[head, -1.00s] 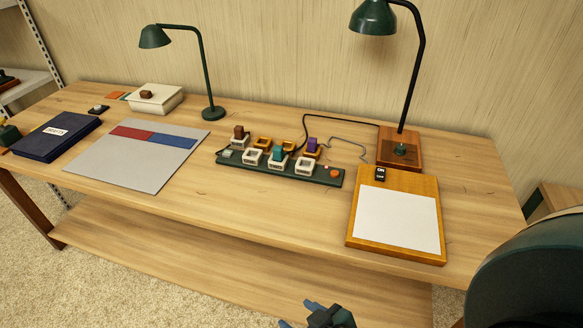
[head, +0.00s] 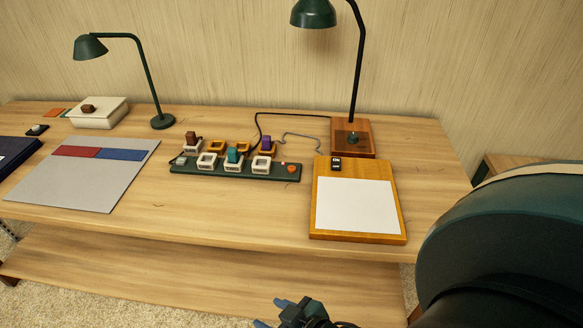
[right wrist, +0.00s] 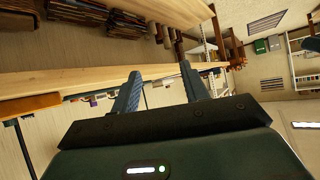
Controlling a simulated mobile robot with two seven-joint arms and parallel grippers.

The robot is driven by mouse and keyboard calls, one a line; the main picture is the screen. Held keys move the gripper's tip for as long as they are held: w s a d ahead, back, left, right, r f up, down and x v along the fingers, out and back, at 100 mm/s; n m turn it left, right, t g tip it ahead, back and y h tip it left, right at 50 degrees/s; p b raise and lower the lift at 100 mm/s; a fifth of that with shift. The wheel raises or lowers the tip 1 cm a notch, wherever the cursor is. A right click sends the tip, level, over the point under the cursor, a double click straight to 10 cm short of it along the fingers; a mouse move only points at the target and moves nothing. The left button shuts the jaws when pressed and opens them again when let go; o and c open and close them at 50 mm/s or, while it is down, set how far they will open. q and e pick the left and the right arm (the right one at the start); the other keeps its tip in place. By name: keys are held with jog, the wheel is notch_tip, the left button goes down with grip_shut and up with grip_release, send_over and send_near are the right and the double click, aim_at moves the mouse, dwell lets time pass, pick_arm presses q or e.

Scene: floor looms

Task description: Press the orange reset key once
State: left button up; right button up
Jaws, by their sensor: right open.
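The orange key (head: 291,169) is a small round button at the right end of a dark green board (head: 215,173) on the table. Small white and yellow square sockets stand on the board, some holding coloured blocks. My right gripper (head: 272,313) is open and empty at the bottom edge of the head view, in front of the table and well short of the board. Its two blue fingers also show spread apart in the right wrist view (right wrist: 160,80). My left gripper is not in view.
A wooden panel with a white sheet (head: 357,205) and a black switch lies right of the board. A green lamp on a wooden base (head: 366,140) stands behind it. A grey mat (head: 70,185) and another lamp (head: 162,121) are to the left. Bare table lies before the board.

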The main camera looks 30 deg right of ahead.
grip_shut()
dwell(1.4)
